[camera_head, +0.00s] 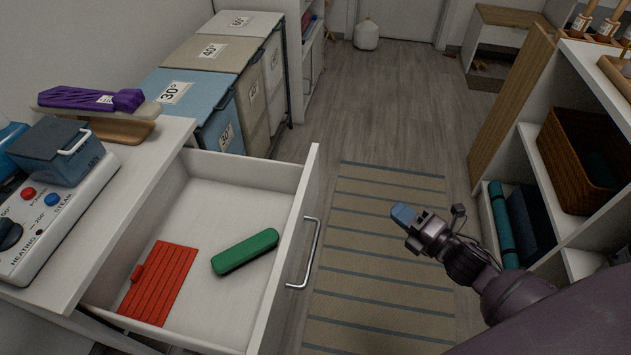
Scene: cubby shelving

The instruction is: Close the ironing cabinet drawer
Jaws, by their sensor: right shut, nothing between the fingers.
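The white drawer (225,192) of the ironing cabinet (148,150) is pulled far out to the right. Its metal bar handle (312,253) is on the drawer front, facing right. A red ribbed flat item (165,285) and a green oblong case (245,251) lie inside the drawer. My right gripper (403,214) is shut and empty, in the air over the striped rug, to the right of the handle and apart from it. My left gripper is not in view.
Laundry bins (190,95) stand behind. Shelving with a wicker basket (580,160) is at the right. The striped rug (370,290) between is clear.

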